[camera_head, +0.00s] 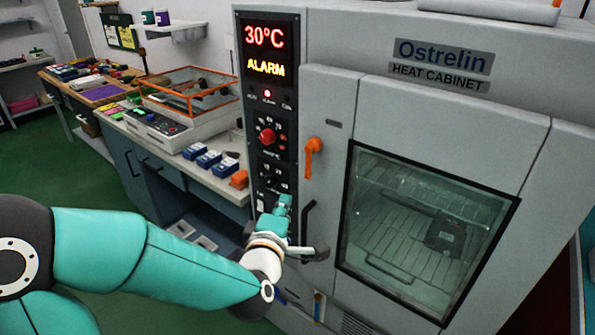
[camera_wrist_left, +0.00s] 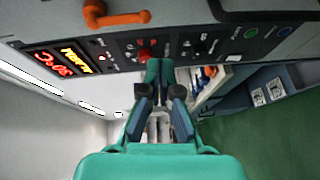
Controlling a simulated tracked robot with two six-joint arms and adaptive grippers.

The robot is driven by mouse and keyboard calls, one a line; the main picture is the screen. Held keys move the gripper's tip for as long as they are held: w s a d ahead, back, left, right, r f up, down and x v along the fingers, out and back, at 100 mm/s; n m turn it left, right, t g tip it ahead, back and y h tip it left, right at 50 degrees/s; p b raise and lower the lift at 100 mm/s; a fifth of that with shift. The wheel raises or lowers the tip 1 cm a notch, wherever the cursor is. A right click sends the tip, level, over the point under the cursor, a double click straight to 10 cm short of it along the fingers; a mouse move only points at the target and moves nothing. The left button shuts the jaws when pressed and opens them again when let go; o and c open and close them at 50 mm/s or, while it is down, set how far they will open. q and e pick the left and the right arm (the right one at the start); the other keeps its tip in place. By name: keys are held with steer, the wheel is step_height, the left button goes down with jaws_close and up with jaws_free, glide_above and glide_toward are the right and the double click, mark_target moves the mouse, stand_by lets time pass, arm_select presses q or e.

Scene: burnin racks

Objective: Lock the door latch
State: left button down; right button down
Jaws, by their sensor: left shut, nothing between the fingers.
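The heat cabinet's door (camera_head: 345,105) looks closed, with a dark-framed window (camera_head: 425,235). The orange door latch (camera_head: 314,150) sits at the door's left edge, its lever pointing down in the head view. It also shows at the top left of the wrist view (camera_wrist_left: 118,18). My left gripper (camera_head: 284,204) is shut and empty, in front of the lower control panel, below and left of the latch and apart from it. In the wrist view its fingers (camera_wrist_left: 160,72) point towards the panel's knobs. My right gripper is not in view.
The control panel (camera_head: 269,90) reads 30°C and ALARM, with a red knob (camera_head: 267,136). A black door handle (camera_head: 308,222) stands just right of my left gripper. A bench (camera_head: 225,190) with blue boxes and an orange-framed case (camera_head: 190,88) is at left.

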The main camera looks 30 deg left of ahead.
mark_target(322, 145)
arm_select(q)
steer(key=r, duration=0.1)
steer(key=a+r+n, duration=0.1)
steer(key=s+r+n+y, duration=0.1)
steer(key=shift+s+a+r+t, duration=0.1)
steer(key=shift+a+r+t, duration=0.05)
steer(key=shift+a+t, duration=0.15)
steer(key=p+x, duration=0.4)
steer(key=x, duration=0.6)
steer(key=d, duration=0.2)
steer(key=d+p, duration=0.1)
steer(key=d, duration=0.1)
steer(key=shift+w, duration=0.25)
steer(key=shift+a, duration=0.1)
